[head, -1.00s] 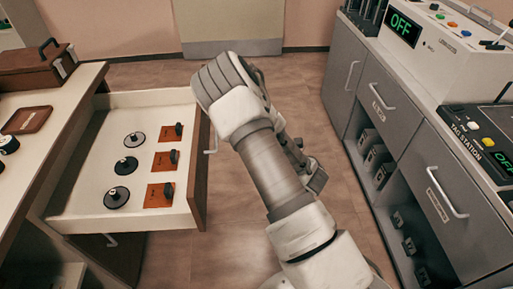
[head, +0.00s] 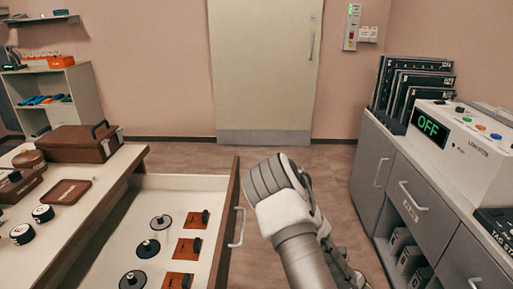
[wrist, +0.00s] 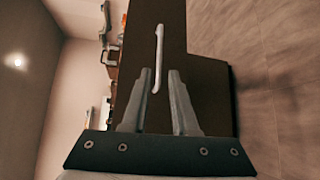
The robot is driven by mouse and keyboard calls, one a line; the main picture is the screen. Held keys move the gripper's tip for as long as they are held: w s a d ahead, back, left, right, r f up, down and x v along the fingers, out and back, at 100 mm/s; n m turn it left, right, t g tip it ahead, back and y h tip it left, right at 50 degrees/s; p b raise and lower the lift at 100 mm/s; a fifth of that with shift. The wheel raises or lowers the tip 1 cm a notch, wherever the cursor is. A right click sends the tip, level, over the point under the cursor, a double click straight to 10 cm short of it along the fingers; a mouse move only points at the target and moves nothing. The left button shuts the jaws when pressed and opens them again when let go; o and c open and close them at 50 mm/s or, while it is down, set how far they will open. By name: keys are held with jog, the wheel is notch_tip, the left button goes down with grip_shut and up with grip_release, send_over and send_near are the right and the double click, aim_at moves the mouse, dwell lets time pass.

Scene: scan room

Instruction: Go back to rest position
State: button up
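My arm reaches up from the bottom of the head view, with its end just right of the open drawer (head: 150,235). In the wrist view my gripper (wrist: 160,75) shows two fingers set apart with nothing between them. The drawer's white handle (wrist: 158,55) lies beyond the fingertips against the dark drawer front (wrist: 190,40). The handle also shows in the head view (head: 239,228), left of my arm and apart from it. The fingers are hidden in the head view.
A brown case (head: 80,143) stands on the left counter. Grey cabinets (head: 420,200) with an OFF console (head: 470,140) line the right. Floor is clear toward the door (head: 265,70).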

jog(key=w+d+r+m+h, duration=0.2)
jog(key=d+r+m+h, duration=0.25)
jog(key=r+m, duration=0.3)
jog(key=w+d+r+m+h, duration=0.35)
jog(key=r+m+h, duration=0.2)
jog(key=m, duration=0.25)
jog(key=s+a+r+m+g, duration=0.15)
jog(key=s+r+m, duration=0.25)
jog(key=s, duration=0.5)
jog(key=s+a+r+m+g, duration=0.1)
jog(key=s+r+m+g, duration=0.25)
jog(key=s, duration=0.65)
jog(key=s+a+r+m+g, duration=0.15)
jog(key=s+r+m, duration=0.25)
jog(key=s, duration=0.5)
notch_tip(320, 180, up, 20)
jog(key=p, duration=2)
jog(key=shift+f, duration=0.25)
jog(key=shift+w+g, duration=0.1)
jog(key=shift+g, duration=0.15)
